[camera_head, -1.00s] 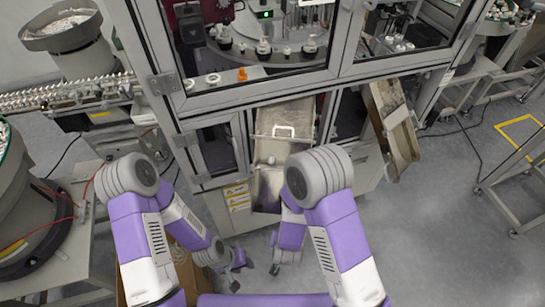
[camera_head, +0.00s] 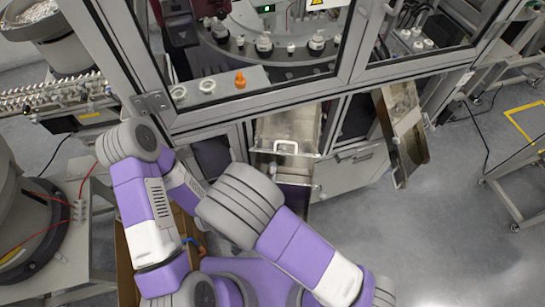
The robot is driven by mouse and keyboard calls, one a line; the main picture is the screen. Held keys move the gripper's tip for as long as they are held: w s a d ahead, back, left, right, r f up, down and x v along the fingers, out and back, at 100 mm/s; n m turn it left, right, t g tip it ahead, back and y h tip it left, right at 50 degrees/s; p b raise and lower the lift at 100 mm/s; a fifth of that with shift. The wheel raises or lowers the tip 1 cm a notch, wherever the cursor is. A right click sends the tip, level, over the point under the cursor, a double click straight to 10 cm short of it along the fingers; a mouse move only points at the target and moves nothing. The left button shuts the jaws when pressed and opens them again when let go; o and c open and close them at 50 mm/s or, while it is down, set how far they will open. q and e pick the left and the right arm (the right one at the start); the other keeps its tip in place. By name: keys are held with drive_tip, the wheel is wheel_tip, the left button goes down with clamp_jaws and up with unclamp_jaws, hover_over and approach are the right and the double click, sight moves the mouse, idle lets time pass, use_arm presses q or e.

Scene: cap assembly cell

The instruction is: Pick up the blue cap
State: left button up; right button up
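I cannot make out a blue cap for certain. A tiny blue spot (camera_head: 189,240) shows by the cardboard box (camera_head: 124,262), between my arms at the lower left; it is too small to identify. My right arm's large grey joint and purple links cross the lower middle and cover what lies below them. I cannot make out my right gripper's fingers behind these links. My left arm hangs down at the left, and its gripper is out of sight. Whether either gripper holds anything is hidden.
The machine's framed window (camera_head: 262,100) stands ahead, with an orange part (camera_head: 240,80) and white round parts inside. A metal chute with a handle (camera_head: 285,147) juts out below, and a tilted chute (camera_head: 404,135) stands to its right. The floor (camera_head: 440,245) at the lower right is clear.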

sight(273, 168)
drive_tip(key=x, duration=0.2)
drive_tip(key=f+x, duration=0.1)
drive_tip(key=x, duration=0.3)
drive_tip(key=shift+s+d+f, duration=0.1)
drive_tip(key=shift+d+f, duration=0.05)
drive_tip(key=shift+f, duration=0.2)
drive_tip(key=shift+c, duration=0.4)
clamp_jaws()
